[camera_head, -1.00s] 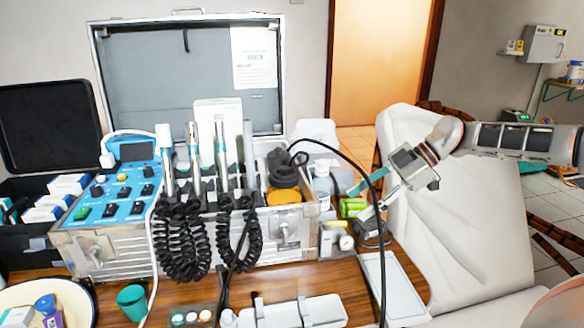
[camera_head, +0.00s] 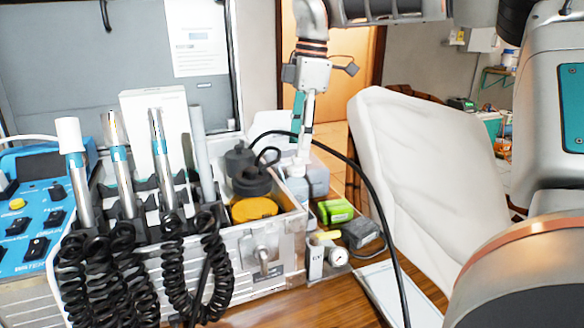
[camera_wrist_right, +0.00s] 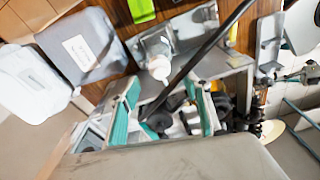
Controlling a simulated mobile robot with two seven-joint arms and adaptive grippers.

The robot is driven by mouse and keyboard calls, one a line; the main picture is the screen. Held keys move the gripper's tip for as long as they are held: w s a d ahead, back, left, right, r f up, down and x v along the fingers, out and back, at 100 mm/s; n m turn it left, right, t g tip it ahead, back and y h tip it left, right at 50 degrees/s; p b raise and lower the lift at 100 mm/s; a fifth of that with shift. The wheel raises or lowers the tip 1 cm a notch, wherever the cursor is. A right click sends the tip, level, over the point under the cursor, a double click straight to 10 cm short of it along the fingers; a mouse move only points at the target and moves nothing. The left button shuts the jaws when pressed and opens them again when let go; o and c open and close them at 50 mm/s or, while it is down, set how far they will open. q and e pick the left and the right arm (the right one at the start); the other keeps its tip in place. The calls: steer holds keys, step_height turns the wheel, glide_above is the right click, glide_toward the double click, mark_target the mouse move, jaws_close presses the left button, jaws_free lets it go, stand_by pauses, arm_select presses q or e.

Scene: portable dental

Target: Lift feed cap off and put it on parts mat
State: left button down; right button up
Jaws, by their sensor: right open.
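The black cap (camera_head: 252,182) with a black hose, which seems to be the feed cap, stands in the right end of the metal case above a yellow part (camera_head: 253,209). My right gripper (camera_head: 303,148) points down just right of and behind the cap, apart from it, with its teal fingers open. In the right wrist view the open fingers of my right gripper (camera_wrist_right: 163,112) frame dark parts below; I cannot tell the cap among them. A flat pale panel (camera_head: 392,292) on the table at the lower right may be the parts mat. My left gripper is out of view.
Handpieces (camera_head: 122,165) with coiled cords stand left of the cap. The black hose (camera_head: 368,185) arches rightward. A grey container (camera_head: 318,182), a green box (camera_head: 335,211) and a gauge (camera_head: 338,257) crowd the case's right side. A white chair (camera_head: 420,165) stands beyond.

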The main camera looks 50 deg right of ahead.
mark_target(296, 158)
steer(key=f, duration=0.2)
steer(key=f+b, duration=0.1)
steer(key=f, duration=0.1)
steer(key=shift+w+a+f, duration=0.1)
steer(key=shift+w+a, duration=0.05)
steer(key=shift+a, duration=0.05)
steer(key=shift+w+f, duration=0.1)
steer(key=shift+f, duration=0.25)
steer(key=c, duration=0.9)
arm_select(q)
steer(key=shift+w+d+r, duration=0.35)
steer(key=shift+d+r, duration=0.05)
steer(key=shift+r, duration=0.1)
arm_select(e)
steer(key=shift+c, duration=0.5)
